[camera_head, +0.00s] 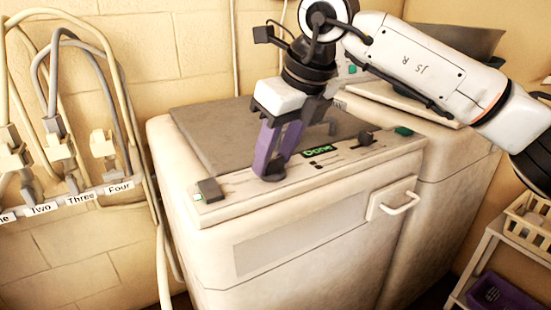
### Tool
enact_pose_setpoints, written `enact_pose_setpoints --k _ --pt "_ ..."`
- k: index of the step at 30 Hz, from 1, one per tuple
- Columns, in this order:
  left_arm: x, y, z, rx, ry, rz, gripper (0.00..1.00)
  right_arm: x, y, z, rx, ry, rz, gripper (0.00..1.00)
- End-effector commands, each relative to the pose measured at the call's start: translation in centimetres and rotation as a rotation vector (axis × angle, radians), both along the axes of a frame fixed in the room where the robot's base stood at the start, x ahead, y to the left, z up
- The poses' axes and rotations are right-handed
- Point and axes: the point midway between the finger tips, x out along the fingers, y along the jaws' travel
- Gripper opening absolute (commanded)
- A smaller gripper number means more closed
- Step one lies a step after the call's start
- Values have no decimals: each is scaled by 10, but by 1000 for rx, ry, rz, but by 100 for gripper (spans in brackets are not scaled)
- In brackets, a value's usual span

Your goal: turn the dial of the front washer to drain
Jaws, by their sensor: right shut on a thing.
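The front washer (300,262) is a cream, boxy machine with a grey lid (215,130) and a control strip along its front top edge. A dark dial (272,177) sits on the strip, left of a small display (318,151) with green letters that read "Done". My right gripper (272,166) reaches down from above and its purple fingers are shut on the dial, hiding much of it. The dial's pointer and setting marks cannot be made out. My left gripper is not in view.
A white handle (394,204) juts from the front. A second machine (440,165) stands behind at right. Hoses and taps labelled Two, Three, Four line the left wall. A shelf (500,238) holds baskets.

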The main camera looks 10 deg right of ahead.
Motion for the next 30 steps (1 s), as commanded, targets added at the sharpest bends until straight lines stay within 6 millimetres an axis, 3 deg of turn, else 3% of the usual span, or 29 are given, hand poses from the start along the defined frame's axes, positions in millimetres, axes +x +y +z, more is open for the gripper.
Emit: enact_pose_setpoints --k 21,22,24,30 --pt "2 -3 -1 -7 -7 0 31 0 0 1 1 0 -82 15" --pt "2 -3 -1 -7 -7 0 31 0 0 1 1 0 -82 42" --pt "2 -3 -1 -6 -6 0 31 0 0 1 0 0 -82 54" --pt "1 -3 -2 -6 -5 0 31 0 0 0 0 0 -80 56"
